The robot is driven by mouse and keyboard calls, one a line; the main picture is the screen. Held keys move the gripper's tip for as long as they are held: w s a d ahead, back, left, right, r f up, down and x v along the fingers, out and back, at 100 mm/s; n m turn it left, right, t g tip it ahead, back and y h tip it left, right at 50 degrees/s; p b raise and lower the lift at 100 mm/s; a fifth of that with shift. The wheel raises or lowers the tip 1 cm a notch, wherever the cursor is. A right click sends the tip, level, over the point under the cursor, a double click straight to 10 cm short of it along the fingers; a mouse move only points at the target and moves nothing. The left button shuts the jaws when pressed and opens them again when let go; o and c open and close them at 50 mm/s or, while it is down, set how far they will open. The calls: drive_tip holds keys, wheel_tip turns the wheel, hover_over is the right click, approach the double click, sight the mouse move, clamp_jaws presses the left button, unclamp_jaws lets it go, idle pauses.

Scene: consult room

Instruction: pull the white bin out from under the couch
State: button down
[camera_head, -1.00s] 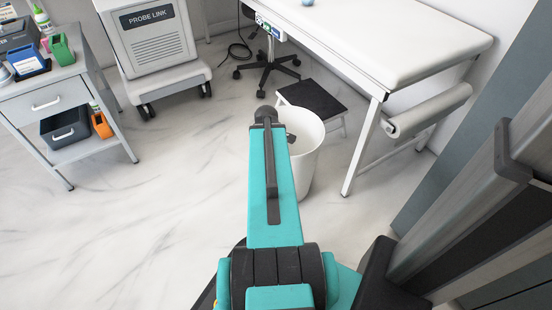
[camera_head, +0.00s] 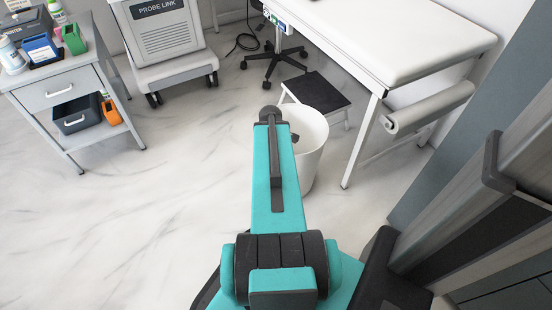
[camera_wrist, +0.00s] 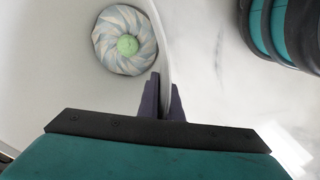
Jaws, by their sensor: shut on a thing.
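The white bin (camera_head: 312,160) stands upright on the floor, left of the near leg of the white couch (camera_head: 400,45). In the head view it shows just right of my teal arm, which hides its left side. In the wrist view my gripper (camera_wrist: 164,98) is shut on the thin wall of the bin (camera_wrist: 60,100) at its rim, one finger inside and one outside.
A black-topped step stool (camera_head: 318,93) stands close behind the bin. A wheeled chair base (camera_head: 273,62) is farther back. A grey cart (camera_head: 70,95) and the Probe Link unit (camera_head: 170,45) stand at left. The marble floor at left is open.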

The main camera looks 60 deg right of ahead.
drive_tip(key=c, duration=1.9)
unclamp_jaws()
drive_tip(key=shift+s, duration=0.1)
drive_tip(key=shift+o, duration=0.2)
drive_tip(key=shift+r, duration=0.1)
wheel_tip(320, 180, up, 3)
drive_tip(key=p, duration=0.3)
wheel_tip(320, 180, up, 10)
drive_tip(key=p, duration=1.2)
drive_tip(key=shift+a+r+p, duration=0.25)
drive_tip(key=shift+a+p, duration=0.1)
drive_tip(key=shift+p, duration=0.05)
